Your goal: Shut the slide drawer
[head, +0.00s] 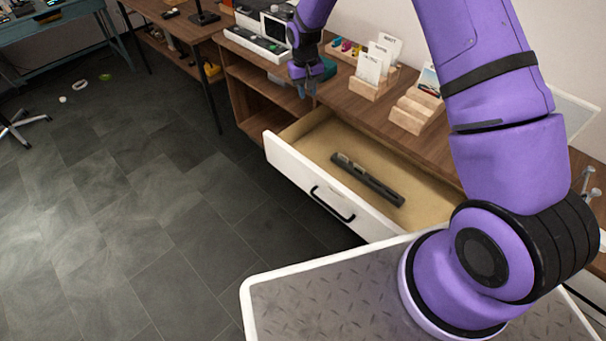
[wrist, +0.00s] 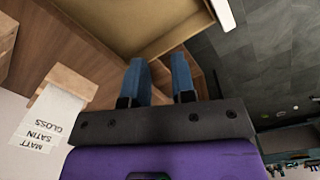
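The drawer (head: 300,187) has a white front with a black bar handle (head: 332,204) and stands pulled out from the wooden cabinet. A long dark object (head: 368,180) lies inside it. In the wrist view the drawer's tan interior (wrist: 140,22) and part of its white front edge (wrist: 223,14) show at the top. My gripper (head: 308,88) is above the cabinet near the drawer's far left corner, apart from the handle. In the wrist view its two blue fingers (wrist: 160,75) stand apart with nothing between them.
Card holders (head: 375,80) and a wooden block stand (head: 416,110) sit on the cabinet top. In the wrist view a card holder (wrist: 62,88) is left of the fingers. The grey tiled floor (head: 150,200) left of the drawer is clear. Another wooden table (head: 178,25) stands beyond.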

